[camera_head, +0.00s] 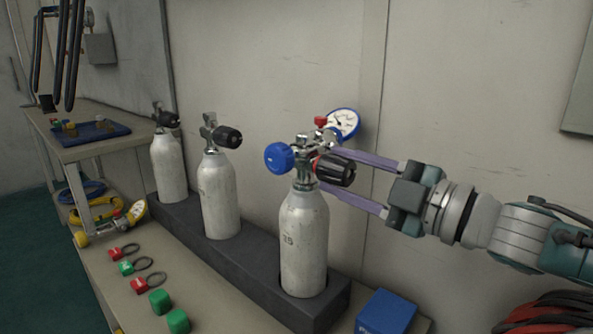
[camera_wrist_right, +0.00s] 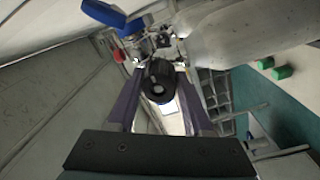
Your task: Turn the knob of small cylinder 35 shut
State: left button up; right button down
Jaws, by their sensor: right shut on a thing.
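Small cylinder 35 (camera_head: 304,245) is white and stands upright in the dark rack, nearest of three cylinders. Its valve carries a black knob (camera_head: 336,171) with a red band, facing right. A regulator with a blue round handwheel (camera_head: 279,157) and a blue-rimmed gauge (camera_head: 344,123) is fitted on the valve. My right gripper (camera_head: 328,169) reaches in from the right, its two purple fingers on either side of the knob and shut on it. In the right wrist view the knob (camera_wrist_right: 158,82) sits between the fingers. My left gripper is out of view.
Two more white cylinders (camera_head: 217,195) (camera_head: 168,167) with black knobs stand left in the rack (camera_head: 205,244). A blue box (camera_head: 385,312) stands right of the rack. The wall is close behind.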

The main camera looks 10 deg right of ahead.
jog(key=shift+c, duration=1.5)
grip_release()
jog(key=shift+s+d, duration=0.25)
jog(key=shift+s, duration=0.15)
jog(key=p+v, duration=0.1)
jog(key=v, duration=0.8)
jog(key=shift+p, duration=0.3)
jog(key=shift+f, duration=0.1)
